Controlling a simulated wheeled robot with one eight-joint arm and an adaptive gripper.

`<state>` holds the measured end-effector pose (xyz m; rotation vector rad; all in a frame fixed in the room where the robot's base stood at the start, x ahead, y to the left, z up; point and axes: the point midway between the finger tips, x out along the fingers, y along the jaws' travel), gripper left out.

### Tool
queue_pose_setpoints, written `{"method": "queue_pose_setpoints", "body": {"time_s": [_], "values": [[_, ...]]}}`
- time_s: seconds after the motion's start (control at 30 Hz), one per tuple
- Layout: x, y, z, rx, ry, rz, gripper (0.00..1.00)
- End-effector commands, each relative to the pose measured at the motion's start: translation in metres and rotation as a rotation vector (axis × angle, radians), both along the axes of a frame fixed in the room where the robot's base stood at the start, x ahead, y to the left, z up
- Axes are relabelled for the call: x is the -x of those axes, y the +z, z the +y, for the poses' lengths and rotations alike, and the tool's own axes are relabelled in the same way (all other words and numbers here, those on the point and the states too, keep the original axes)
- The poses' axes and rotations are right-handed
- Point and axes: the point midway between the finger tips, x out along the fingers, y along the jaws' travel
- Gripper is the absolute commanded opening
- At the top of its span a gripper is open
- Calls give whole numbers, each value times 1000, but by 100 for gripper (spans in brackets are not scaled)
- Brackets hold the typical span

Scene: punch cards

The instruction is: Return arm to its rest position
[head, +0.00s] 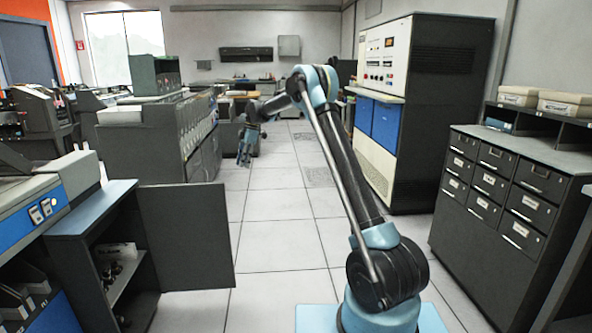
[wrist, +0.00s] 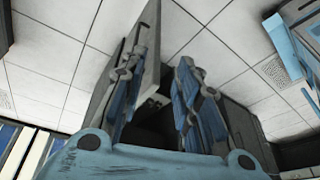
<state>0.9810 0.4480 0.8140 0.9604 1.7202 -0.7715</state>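My arm rises from its light blue base in the middle of the head view and bends over at the top toward the left. My gripper (head: 245,156) hangs at its end, pointing down above the tiled aisle. In the wrist view my gripper (wrist: 163,62) shows two blue and grey fingers with a clear gap between them. Nothing is held between them. A dark cabinet shows behind the fingers in the wrist view; the fingers hide part of it.
An open cabinet door (head: 186,238) juts into the aisle at the left. A dark drawer cabinet (head: 497,190) stands at the right. A tall computer cabinet (head: 440,120) stands behind it. Grey machines (head: 150,145) line the left. The tiled floor (head: 285,205) between is clear.

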Motion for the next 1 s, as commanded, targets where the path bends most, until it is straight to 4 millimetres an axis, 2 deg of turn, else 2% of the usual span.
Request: {"method": "queue_pose_setpoints", "body": {"time_s": [0.03, 0.2, 0.5, 0.8, 1.0], "values": [[6, 12, -14, 9, -38, 0, 30], [26, 45, -56, 40, -173, 2, 30], [73, 91, -129, 88, -411, 3, 30], [133, 120, -198, 128, -648, 5, 30], [178, 130, -241, 150, -807, 5, 30]]}}
